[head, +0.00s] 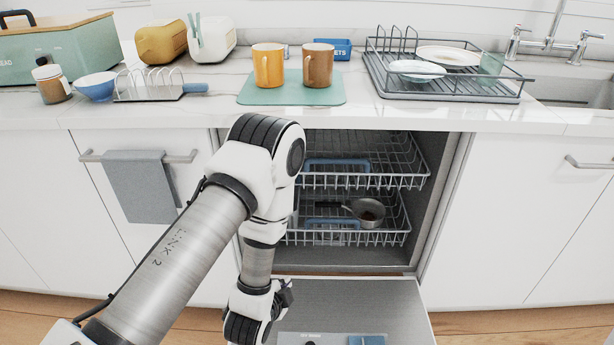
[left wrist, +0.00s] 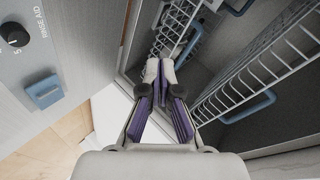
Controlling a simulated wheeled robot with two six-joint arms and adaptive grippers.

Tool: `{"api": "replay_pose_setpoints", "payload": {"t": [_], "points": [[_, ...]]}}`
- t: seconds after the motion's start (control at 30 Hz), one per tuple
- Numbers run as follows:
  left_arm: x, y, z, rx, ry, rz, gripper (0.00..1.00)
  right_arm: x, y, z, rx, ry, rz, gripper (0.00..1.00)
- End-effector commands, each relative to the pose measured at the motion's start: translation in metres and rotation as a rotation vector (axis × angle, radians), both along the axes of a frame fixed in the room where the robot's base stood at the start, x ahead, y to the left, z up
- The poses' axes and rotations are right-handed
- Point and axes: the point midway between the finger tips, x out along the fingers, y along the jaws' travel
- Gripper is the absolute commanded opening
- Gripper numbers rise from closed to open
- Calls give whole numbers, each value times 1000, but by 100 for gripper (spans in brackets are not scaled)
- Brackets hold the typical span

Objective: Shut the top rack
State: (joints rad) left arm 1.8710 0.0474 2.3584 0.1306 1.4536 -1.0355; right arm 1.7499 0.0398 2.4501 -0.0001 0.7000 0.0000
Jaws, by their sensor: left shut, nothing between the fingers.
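The dishwasher stands open with its door (head: 350,297) folded down. The top rack (head: 375,182) is a grey wire rack with a blue handle (head: 338,164); its front rim shows near the cavity opening. My left arm hides the rack's left part. My left gripper (left wrist: 160,72) is shut and empty, low in front of the dishwasher beside the door's inner face. In the head view its fingers are mostly hidden by its wrist. Wire racks with blue handles show ahead and to the right in the left wrist view; I cannot tell which is the top one. My right gripper is out of view.
The lower rack (head: 385,238) holds a pan (head: 367,211). The door's inner panel carries a dial (left wrist: 15,38) and a blue latch (left wrist: 45,90). Above, the counter holds a green mat (head: 258,97) with two mugs and a dish rack (head: 445,92). A towel (head: 143,186) hangs at left.

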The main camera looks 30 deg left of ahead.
Motion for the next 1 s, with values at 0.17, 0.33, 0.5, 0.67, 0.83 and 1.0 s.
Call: {"api": "replay_pose_setpoints", "payload": {"t": [0.17, 0.33, 0.5, 0.67, 0.83, 1.0], "points": [[57, 14, 104, 347, -306, -87, 0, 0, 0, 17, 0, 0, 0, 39], [78, 22, 165, 572, -469, -86, 0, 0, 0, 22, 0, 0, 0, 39], [92, 26, 167, 586, -479, -84, 0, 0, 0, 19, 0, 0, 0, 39], [123, 34, 166, 585, -479, -83, 0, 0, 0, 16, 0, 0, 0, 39], [159, 43, 165, 584, -478, -85, 0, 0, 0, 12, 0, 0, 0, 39], [192, 51, 165, 584, -477, -87, 0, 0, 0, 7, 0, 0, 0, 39]]}}
